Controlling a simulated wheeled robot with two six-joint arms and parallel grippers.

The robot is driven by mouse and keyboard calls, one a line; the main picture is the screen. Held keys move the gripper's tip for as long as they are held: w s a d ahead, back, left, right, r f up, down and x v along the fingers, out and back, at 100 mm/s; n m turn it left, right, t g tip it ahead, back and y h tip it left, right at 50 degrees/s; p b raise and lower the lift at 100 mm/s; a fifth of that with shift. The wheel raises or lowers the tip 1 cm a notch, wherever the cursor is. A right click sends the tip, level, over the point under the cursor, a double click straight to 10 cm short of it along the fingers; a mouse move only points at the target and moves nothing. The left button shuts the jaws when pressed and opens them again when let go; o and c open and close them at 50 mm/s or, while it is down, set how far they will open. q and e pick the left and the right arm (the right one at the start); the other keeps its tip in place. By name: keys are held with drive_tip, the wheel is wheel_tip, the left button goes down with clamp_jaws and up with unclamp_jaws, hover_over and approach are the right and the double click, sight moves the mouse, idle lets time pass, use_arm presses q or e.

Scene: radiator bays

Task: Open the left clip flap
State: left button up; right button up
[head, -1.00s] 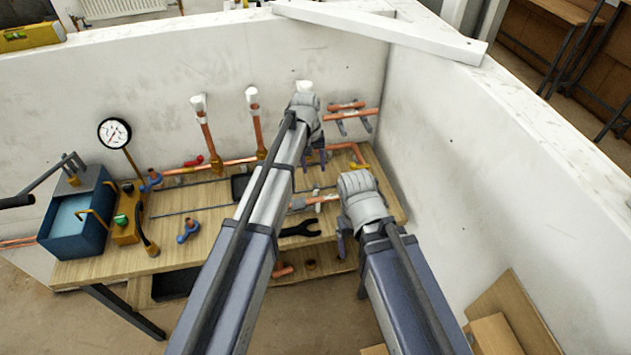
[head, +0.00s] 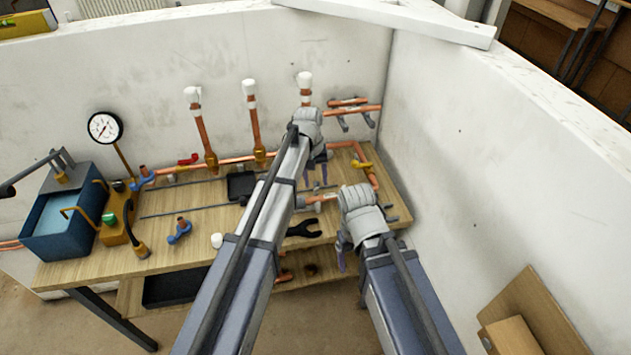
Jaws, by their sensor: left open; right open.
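Two short copper pipes (head: 350,106) sit on the back wall near the corner, with grey clips under them. The left clip (head: 342,123) and the right clip (head: 368,119) show as small grey pieces; the state of their flaps is too small to tell. My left gripper (head: 317,174) is open and empty, pointing down over the bench, left of and below the left clip and apart from it in the picture. My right gripper (head: 341,258) is lower, over the bench's front right part; it is open, and its fingers are mostly hidden by its wrist.
The wooden bench (head: 180,258) carries a blue tank (head: 57,235), a pressure gauge (head: 104,127), valves and a black wrench (head: 303,229). Capped copper pipes (head: 203,138) rise along the wall. The right wall (head: 480,180) closes in the corner.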

use_arm(q)
drive_tip(key=shift+c, duration=0.2)
clamp_jaws()
drive_tip(key=w+g+b, duration=0.1)
drive_tip(key=g, duration=0.1)
drive_tip(key=w+g+h, duration=0.1)
drive_tip(key=g, duration=0.1)
drive_tip(key=shift+w+a+b, duration=0.15)
drive_tip(key=shift+a+b, duration=0.2)
drive_tip(key=shift+b, duration=0.05)
drive_tip(key=shift+o, duration=0.2)
unclamp_jaws()
